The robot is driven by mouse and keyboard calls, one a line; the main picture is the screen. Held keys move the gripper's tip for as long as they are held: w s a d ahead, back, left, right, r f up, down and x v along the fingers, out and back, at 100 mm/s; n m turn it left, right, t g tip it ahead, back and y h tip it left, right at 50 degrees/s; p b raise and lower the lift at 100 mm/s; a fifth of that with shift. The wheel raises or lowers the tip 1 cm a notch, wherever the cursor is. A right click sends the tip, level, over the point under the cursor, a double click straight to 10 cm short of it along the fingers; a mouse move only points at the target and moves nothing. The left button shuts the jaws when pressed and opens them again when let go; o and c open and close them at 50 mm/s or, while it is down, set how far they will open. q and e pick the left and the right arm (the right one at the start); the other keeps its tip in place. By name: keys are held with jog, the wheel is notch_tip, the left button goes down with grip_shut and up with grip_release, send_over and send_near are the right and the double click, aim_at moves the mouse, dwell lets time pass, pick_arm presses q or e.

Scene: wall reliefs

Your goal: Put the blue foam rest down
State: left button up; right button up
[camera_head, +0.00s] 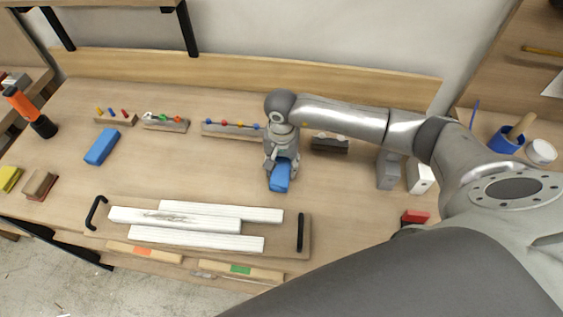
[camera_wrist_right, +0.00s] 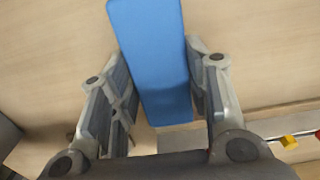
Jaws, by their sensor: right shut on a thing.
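My right gripper (camera_head: 279,163) points down over the middle of the bench and is shut on a blue foam rest (camera_head: 279,180). In the right wrist view the blue foam rest (camera_wrist_right: 155,55) is a long smooth block between the two fingers of the right gripper (camera_wrist_right: 163,95). I cannot tell whether its underside touches the bench top. A second blue block (camera_head: 101,147) lies on the left part of the bench. My left gripper is not in view.
A wooden tray (camera_head: 293,247) with black handles holds white fluted strips (camera_head: 190,222) in front. Small racks with coloured pegs (camera_head: 165,122) stand along the back. Grey and white blocks (camera_head: 388,170) stand to the right. Bench top between the second blue block and my gripper is clear.

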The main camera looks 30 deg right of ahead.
jog(key=shift+f, duration=0.5)
jog(key=o, duration=0.4)
jog(key=shift+f, duration=0.1)
jog(key=o, duration=0.4)
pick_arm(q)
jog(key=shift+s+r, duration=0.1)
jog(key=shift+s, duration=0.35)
pick_arm(e)
jog(key=shift+o, duration=0.2)
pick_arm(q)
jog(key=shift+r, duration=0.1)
